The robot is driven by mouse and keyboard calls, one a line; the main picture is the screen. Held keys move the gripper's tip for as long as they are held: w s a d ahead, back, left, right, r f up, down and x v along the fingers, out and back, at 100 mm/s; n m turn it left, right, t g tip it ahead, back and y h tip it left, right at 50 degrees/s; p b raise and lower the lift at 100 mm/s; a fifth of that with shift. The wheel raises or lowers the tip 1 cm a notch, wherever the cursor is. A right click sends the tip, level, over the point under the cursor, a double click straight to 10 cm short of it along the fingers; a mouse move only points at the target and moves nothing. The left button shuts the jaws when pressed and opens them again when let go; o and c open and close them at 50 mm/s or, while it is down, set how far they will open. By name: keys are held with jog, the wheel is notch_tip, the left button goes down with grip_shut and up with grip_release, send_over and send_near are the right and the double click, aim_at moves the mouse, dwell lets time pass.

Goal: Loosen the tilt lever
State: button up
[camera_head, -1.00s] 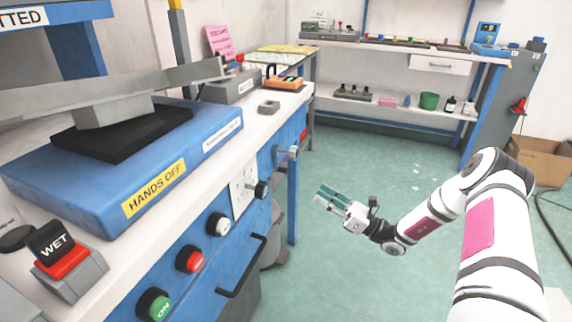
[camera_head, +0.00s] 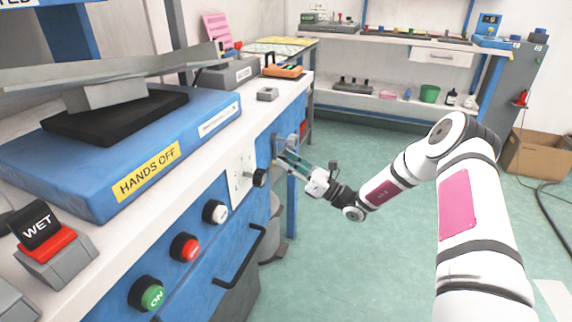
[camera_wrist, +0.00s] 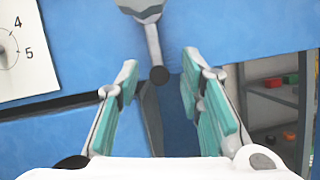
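The lever (camera_wrist: 153,45) is a grey metal rod with a dark ball end, hanging from a grey hub on the blue bench front. In the wrist view it hangs down at top centre, with its ball end between the tips of my gripper (camera_wrist: 158,85). The two teal-padded fingers are open and stand apart from the rod on both sides. In the head view my gripper (camera_head: 286,162) is at the bench front, by the grey hub (camera_head: 281,145), and largely covers the lever. I cannot tell how deep the lever sits between the fingers.
A white dial plate (camera_wrist: 22,50) is left of the lever; its black knob (camera_head: 260,178) is close to my gripper. White, red and green buttons and a black handle (camera_head: 243,258) line the bench front. The floor (camera_head: 370,250) is clear.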

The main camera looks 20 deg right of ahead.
jog(key=shift+w+a+r, duration=0.1)
jog(key=shift+w+a, duration=0.05)
jog(key=shift+a, duration=0.05)
grip_shut()
jog(key=shift+d, duration=0.1)
